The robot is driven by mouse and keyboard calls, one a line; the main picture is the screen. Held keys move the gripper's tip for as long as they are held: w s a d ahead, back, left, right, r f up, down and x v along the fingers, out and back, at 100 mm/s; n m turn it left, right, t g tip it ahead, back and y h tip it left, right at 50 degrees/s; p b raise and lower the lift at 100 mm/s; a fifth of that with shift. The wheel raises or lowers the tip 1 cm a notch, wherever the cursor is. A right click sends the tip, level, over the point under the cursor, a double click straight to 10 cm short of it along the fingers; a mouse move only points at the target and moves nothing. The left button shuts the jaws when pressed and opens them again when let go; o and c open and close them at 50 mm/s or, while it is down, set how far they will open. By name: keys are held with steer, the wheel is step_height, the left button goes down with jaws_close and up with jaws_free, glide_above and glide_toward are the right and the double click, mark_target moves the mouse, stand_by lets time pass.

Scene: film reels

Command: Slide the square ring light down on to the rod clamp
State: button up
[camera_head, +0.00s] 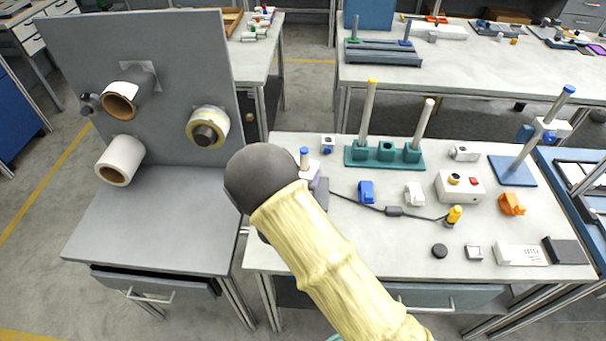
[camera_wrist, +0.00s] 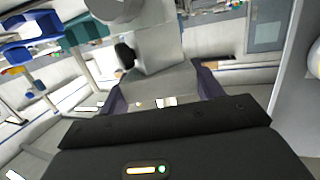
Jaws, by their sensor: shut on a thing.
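My gripper (camera_wrist: 162,88) shows in the wrist view with its purple fingers on either side of a pale grey block (camera_wrist: 165,60). It is shut on this block, which has a black knob (camera_wrist: 125,56) on its side. I cannot tell whether the block is the square ring light. In the head view my arm hides most of the gripper; a bit of purple finger and a blue-topped grey post (camera_head: 304,158) show past it. What looks like a rod clamp (camera_head: 526,133) with a blue knob sits on the tilted-looking rod (camera_head: 536,145) of a blue base (camera_head: 503,172) at the right, well away from my gripper.
A teal stand (camera_head: 387,163) with two rods stands at the table's back. A white control box (camera_head: 460,187), blue clip (camera_head: 367,192), white clip (camera_head: 414,194), orange piece (camera_head: 512,204) and a cable (camera_head: 393,211) lie on the table. A grey panel (camera_head: 170,60) with rolls stands left.

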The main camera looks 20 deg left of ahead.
steer(key=shift+f, duration=0.2)
steer(key=o, duration=1.2)
steer(key=shift+c, duration=0.2)
steer(key=shift+s, duration=0.1)
steer(key=s+r+b, duration=0.2)
steer(key=s, duration=1.5)
steer(key=shift+a+r+b, duration=0.2)
steer(key=shift+r+b, duration=0.1)
steer(key=shift+r, duration=0.05)
